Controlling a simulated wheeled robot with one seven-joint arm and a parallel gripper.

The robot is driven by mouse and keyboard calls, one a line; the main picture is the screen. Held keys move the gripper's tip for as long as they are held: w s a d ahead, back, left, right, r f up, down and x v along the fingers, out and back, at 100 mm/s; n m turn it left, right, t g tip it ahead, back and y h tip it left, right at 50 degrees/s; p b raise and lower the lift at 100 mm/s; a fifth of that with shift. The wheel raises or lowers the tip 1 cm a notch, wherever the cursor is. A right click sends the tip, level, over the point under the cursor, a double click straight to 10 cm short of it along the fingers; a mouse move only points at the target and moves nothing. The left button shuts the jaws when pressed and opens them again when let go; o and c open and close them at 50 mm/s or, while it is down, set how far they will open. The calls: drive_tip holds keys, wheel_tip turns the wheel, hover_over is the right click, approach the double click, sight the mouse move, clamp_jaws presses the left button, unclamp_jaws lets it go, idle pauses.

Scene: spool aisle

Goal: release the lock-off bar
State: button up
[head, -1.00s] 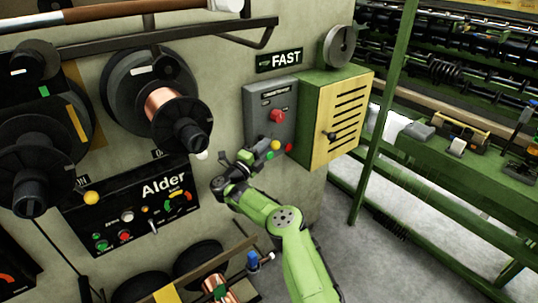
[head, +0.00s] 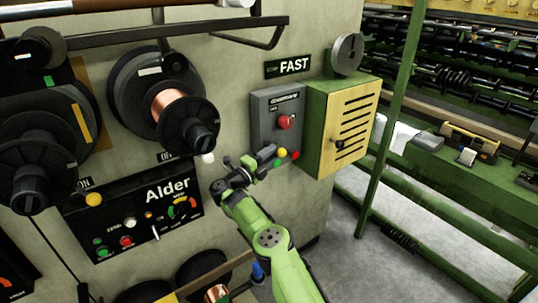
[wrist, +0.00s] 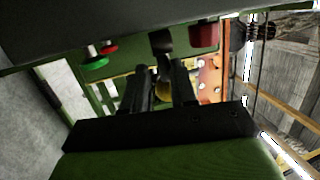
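I cannot tell for sure which part is the lock-off bar. A grey control box (head: 268,112) with a round red knob (head: 285,121) is on the wall under the FAST sign. Small yellow (head: 282,153) and red (head: 295,155) knobs show just below it. My gripper (head: 266,158) is just left of these knobs, below the box. In the wrist view its two dark fingers (wrist: 162,88) stand apart, with something yellow (wrist: 163,90) seen between or beyond them. Contact cannot be told. Green (wrist: 92,52) and red (wrist: 109,47) buttons show at upper left there.
The black Alder panel (head: 185,187) has a yellow knob (head: 94,200) by ON and a white knob (head: 208,158) by OFF. A copper spool (head: 170,104) is above it. A green cabinet with a yellow slatted door (head: 352,125) and a green post (head: 390,125) are to the right.

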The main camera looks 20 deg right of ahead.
drive_tip(key=shift+o, duration=1.1)
drive_tip(key=shift+s+d+f, duration=0.1)
drive_tip(key=shift+s+d, duration=0.15)
drive_tip(key=shift+d, duration=0.2)
drive_tip(key=shift+o, duration=0.3)
drive_tip(key=shift+s+r, duration=0.3)
drive_tip(key=shift+r, duration=0.05)
drive_tip(key=p+v, duration=0.1)
drive_tip(key=v, duration=0.6)
drive_tip(key=shift+a+p, duration=0.2)
drive_tip(key=shift+p, duration=0.1)
